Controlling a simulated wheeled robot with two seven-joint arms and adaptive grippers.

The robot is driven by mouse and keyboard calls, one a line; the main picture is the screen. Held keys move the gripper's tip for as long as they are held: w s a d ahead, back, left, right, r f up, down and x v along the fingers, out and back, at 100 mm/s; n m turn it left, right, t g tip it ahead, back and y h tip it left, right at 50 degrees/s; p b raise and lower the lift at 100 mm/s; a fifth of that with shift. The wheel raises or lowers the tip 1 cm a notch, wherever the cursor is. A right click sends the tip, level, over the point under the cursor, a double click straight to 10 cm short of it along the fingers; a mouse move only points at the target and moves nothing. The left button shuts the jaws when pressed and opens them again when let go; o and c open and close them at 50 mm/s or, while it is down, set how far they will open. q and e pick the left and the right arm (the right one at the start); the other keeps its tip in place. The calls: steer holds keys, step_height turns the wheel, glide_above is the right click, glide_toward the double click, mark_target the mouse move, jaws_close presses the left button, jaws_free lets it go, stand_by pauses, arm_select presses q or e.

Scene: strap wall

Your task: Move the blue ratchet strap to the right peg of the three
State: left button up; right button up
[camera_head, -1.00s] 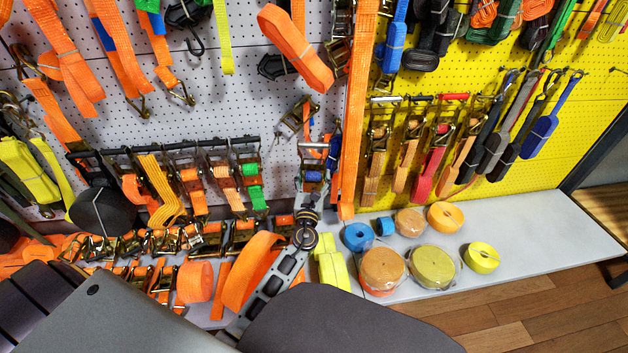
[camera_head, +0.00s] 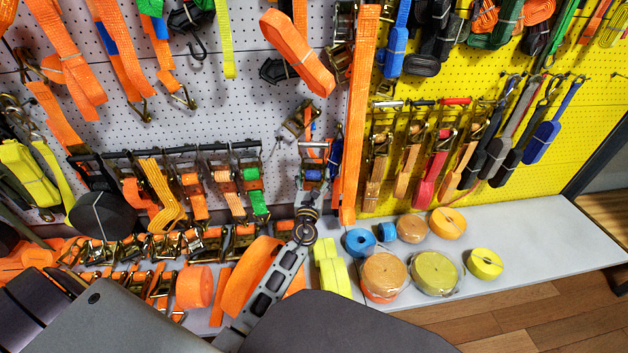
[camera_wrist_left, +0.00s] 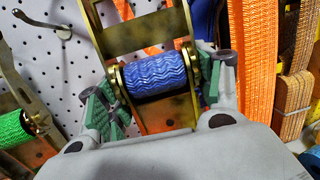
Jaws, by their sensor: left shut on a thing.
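The blue ratchet strap (camera_head: 313,174) is a brassy metal ratchet with a small roll of blue webbing, upright before the grey pegboard in the head view. In the left wrist view its blue roll (camera_wrist_left: 155,82) sits between the green pads of my left gripper (camera_wrist_left: 160,100). That gripper (camera_head: 310,190) is shut on the ratchet, one pad at each side. A bare metal hook (camera_wrist_left: 42,22) shows at the upper left of the wrist view. I cannot tell which pegs are the three. My right gripper is not in view.
A ratchet with green webbing (camera_head: 253,185) hangs to the left. A long orange strap (camera_head: 357,120) hangs close on the right. The white shelf (camera_head: 545,235) below holds several webbing rolls, including a blue one (camera_head: 359,242); its right part is clear.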

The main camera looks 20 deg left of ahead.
arm_select(q)
steer(key=shift+w+a, duration=0.5)
steer(key=shift+w, duration=0.3)
steer(key=shift+w+a+b, duration=0.2)
steer(key=shift+w+b, duration=0.15)
steer(key=shift+w+a, duration=0.2)
steer(key=shift+w, duration=0.1)
steer(key=shift+w+a+f+b, duration=0.2)
steer(key=shift+w+a+b, duration=0.15)
steer(key=shift+w, duration=0.1)
steer(key=shift+w+a+f+b, duration=0.2)
steer(key=shift+w+b, duration=0.1)
steer(key=shift+w, duration=0.15)
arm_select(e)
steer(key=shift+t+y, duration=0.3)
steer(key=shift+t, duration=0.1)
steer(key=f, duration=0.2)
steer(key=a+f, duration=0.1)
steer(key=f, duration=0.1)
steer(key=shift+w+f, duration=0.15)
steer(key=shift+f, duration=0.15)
arm_select(q)
steer(key=shift+w+a+f, duration=0.1)
steer(key=shift+w+f, duration=0.05)
steer(key=shift+f, duration=0.05)
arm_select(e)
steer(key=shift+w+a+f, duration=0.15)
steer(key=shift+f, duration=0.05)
